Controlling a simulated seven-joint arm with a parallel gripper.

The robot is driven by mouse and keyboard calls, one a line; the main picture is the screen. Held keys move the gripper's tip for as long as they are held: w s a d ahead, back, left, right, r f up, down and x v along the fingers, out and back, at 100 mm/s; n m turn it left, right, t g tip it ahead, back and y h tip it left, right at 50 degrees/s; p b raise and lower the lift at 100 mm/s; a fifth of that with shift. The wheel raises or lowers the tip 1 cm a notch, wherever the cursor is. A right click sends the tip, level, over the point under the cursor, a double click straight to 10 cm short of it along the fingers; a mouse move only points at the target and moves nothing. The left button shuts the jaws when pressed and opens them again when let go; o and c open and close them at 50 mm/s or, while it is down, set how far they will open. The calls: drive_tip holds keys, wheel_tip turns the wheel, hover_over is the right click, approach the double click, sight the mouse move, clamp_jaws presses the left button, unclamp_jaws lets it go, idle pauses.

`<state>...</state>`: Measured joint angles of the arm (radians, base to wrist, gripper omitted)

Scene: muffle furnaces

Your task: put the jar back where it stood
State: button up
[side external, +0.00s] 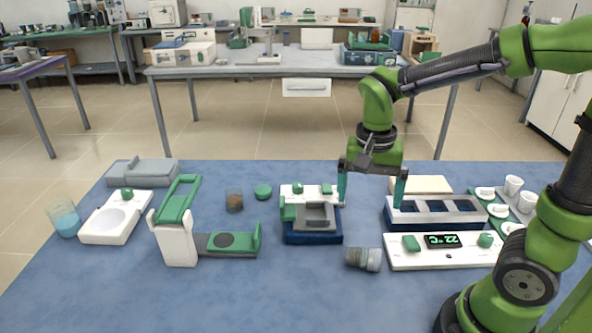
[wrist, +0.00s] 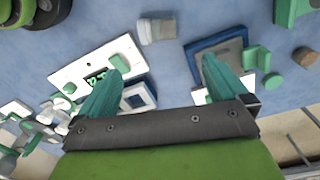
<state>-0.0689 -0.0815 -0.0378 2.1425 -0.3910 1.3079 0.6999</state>
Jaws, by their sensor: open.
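A small grey jar-like vessel (side external: 362,258) with a paler end lies on its side on the blue bench, front centre. It also shows at the top of the wrist view (wrist: 157,30). A small clear jar (side external: 234,201) with brown contents stands further left and back; it shows at the right edge of the wrist view (wrist: 305,57). A green round lid (side external: 263,191) lies beside it. I cannot tell which of the two is the task's jar. My gripper (side external: 371,195) is open and empty, behind and above the grey vessel; its teal fingers (wrist: 163,72) are spread wide.
A blue-based device (side external: 312,238) stands left of my gripper, and a blue-and-white rack (side external: 437,215) right of it. A white display panel (side external: 443,253) lies before the rack. A white scale (side external: 115,218) and beaker (side external: 64,219) stand far left. The front bench is mostly clear.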

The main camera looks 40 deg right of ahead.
sight(364, 250)
drive_tip(key=shift+m, duration=0.3)
drive_tip(key=f, duration=1.1)
drive_tip(key=s+f, duration=0.1)
drive_tip(key=f, duration=0.4)
drive_tip(key=shift+d+f, duration=0.2)
drive_tip(key=shift+f, duration=0.2)
drive_tip(key=shift+c, duration=0.5)
